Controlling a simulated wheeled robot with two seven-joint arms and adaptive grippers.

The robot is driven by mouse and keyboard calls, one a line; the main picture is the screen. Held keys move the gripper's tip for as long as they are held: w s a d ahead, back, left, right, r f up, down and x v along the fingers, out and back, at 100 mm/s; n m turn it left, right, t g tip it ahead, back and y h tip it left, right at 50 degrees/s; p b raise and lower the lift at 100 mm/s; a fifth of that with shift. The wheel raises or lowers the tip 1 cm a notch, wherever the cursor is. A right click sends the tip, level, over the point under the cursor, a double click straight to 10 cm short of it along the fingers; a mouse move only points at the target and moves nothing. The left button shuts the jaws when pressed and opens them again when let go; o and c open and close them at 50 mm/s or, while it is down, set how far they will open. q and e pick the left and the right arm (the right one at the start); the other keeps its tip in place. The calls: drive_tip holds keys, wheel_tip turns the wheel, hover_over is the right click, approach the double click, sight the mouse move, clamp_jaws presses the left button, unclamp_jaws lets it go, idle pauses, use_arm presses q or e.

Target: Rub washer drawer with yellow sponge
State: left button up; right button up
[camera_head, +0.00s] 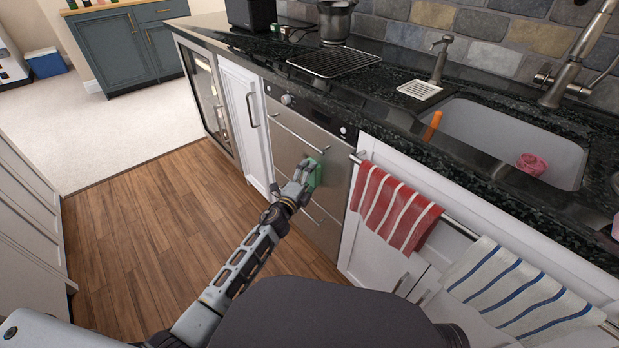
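The washer (331,187) is a stainless front under the black counter, with a control strip along its top and horizontal bar handles on its drawers. My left gripper (304,176) is at the washer front, just below the upper handle (299,132). It is shut on a small green block (316,173), which looks like the sponge; no yellow face shows. The block is against or very near the steel front; exact contact cannot be told. The washer drawers look closed. The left forearm hides part of the lower front. My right gripper is not in view.
A red-striped towel (392,205) and a blue-striped towel (515,290) hang on a rail right of the washer. The sink (480,130) holds a pink item (531,163). A white cabinet (240,110) is left of the washer. The wooden floor (150,215) is clear.

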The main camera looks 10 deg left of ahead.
sight(300, 158)
use_arm(q)
drive_tip(key=w+a, duration=0.2)
drive_tip(key=a, duration=0.1)
drive_tip(key=shift+w, duration=0.1)
idle(0.7)
drive_tip(key=shift+w+a, duration=0.1)
drive_tip(key=shift+w+a, duration=1)
drive_tip(key=shift+a, duration=0.2)
drive_tip(key=shift+w+a+r, duration=0.1)
drive_tip(key=shift+w+a, duration=0.05)
drive_tip(key=shift+a, duration=0.05)
drive_tip(key=shift+r, duration=0.15)
